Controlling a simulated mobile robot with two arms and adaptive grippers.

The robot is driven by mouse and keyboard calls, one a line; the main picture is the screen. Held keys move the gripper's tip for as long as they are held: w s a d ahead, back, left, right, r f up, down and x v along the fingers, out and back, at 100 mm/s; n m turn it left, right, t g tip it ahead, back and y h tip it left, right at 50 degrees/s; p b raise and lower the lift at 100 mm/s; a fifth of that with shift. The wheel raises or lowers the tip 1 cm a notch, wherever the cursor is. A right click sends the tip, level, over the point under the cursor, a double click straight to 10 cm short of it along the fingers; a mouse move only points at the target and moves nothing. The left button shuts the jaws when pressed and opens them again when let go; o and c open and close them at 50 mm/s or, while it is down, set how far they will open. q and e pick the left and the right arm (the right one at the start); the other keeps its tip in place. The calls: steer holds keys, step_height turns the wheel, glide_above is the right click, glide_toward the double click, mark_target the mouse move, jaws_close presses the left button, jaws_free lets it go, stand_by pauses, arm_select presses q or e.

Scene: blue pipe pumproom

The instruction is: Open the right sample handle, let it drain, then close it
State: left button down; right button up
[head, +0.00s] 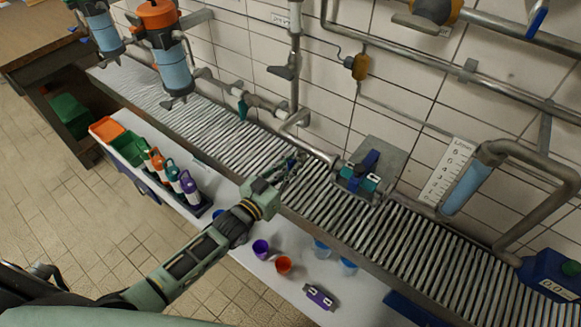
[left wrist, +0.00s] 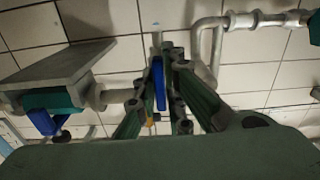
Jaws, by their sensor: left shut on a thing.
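My left gripper (head: 289,172) reaches over the grooved metal drain rack, with its fingers closed around a blue handle (head: 291,161). In the left wrist view this blue handle (left wrist: 158,84) stands between the two fingers of my left gripper (left wrist: 165,85), in front of a grey pipe. The fingers partly hide the handle and its valve. A second blue handle (head: 366,162) sits on a teal valve in front of a grey plate, to the right of my gripper. It also shows at the left of the left wrist view (left wrist: 44,121). No running liquid can be made out. My right gripper is out of view.
Grey pipes (head: 300,117) run along the tiled wall close to my gripper. The drain rack (head: 430,245) extends to the right. A blue canister (head: 548,275) is far right.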

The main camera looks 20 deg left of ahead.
arm_select(q)
steer(key=shift+f, duration=0.1)
steer(key=c, duration=1.9)
jaws_free()
steer(key=shift+o, duration=0.2)
steer(key=shift+s, duration=0.15)
steer(key=v, duration=1.1)
steer(key=shift+s+a, duration=0.15)
steer(key=shift+s, duration=0.25)
